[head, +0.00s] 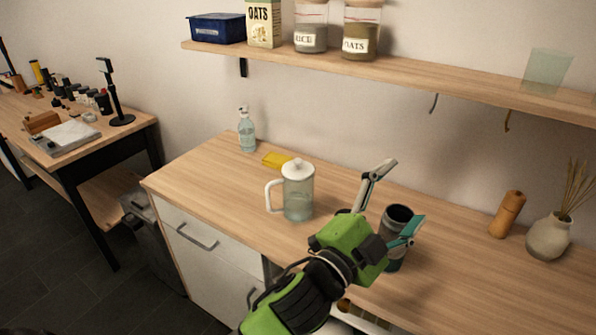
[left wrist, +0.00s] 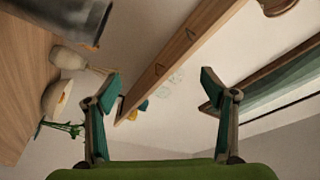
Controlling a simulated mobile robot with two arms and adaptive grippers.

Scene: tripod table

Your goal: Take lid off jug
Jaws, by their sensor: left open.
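A clear glass jug (head: 299,199) with a white handle on its left stands upright on the wooden counter. Its white lid (head: 298,169) with a small knob sits on top of it. My left gripper (head: 397,200) is open and empty, in front of and to the right of the jug, apart from it. The left gripper also shows in the left wrist view (left wrist: 162,88), with its fingers spread and nothing between them. The jug is not seen in the left wrist view. My right gripper is not in view.
A dark cup (head: 397,216) stands behind my left gripper, partly hidden by it. A soap bottle (head: 247,131) and yellow sponge (head: 276,160) are behind the jug. A pepper mill (head: 507,214) and vase (head: 549,236) stand at right. A shelf (head: 420,78) runs above the counter.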

